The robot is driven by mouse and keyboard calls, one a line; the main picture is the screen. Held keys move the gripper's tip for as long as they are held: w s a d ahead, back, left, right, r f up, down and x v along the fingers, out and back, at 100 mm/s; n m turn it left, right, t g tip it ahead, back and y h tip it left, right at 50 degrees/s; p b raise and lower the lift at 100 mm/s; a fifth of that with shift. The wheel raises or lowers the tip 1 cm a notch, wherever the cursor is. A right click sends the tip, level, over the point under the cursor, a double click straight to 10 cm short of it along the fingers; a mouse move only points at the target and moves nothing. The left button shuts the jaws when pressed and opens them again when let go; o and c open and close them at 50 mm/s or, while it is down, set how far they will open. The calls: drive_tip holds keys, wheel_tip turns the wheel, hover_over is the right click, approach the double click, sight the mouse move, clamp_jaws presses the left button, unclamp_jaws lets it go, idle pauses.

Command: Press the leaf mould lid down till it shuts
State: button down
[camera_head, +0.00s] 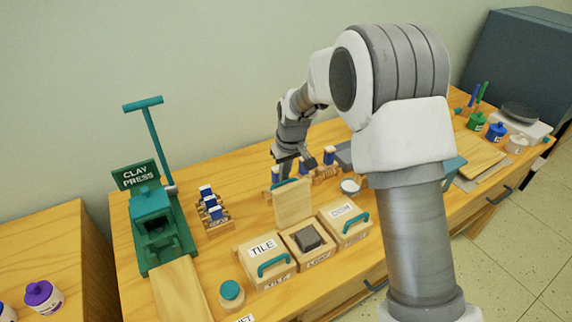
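The middle wooden mould box (318,256) on the bench has its lid (293,203) raised, standing nearly upright at the back. Its front label is too small to read surely; it seems to be the leaf mould. A dark grey clay block (308,237) sits in it. A bit of teal handle shows at the lid's top. My gripper (294,174) is behind and above the raised lid, pointing down. Whether it touches the lid is unclear. Its fingers are small and dark, and their opening cannot be made out.
The shut TILE mould (247,254) stands left and another shut mould (333,214) right, both with teal handles. A green clay press (155,225) and a rack of small blue-and-white items (214,222) are further left. A teal-lidded jar (231,294) stands in front.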

drive_tip(key=shift+f, duration=0.3)
drive_tip(key=shift+b, duration=0.45)
drive_tip(key=shift+s+d+r+t+b, duration=0.2)
drive_tip(key=shift+s+t+b, duration=0.1)
drive_tip(key=shift+b, duration=0.1)
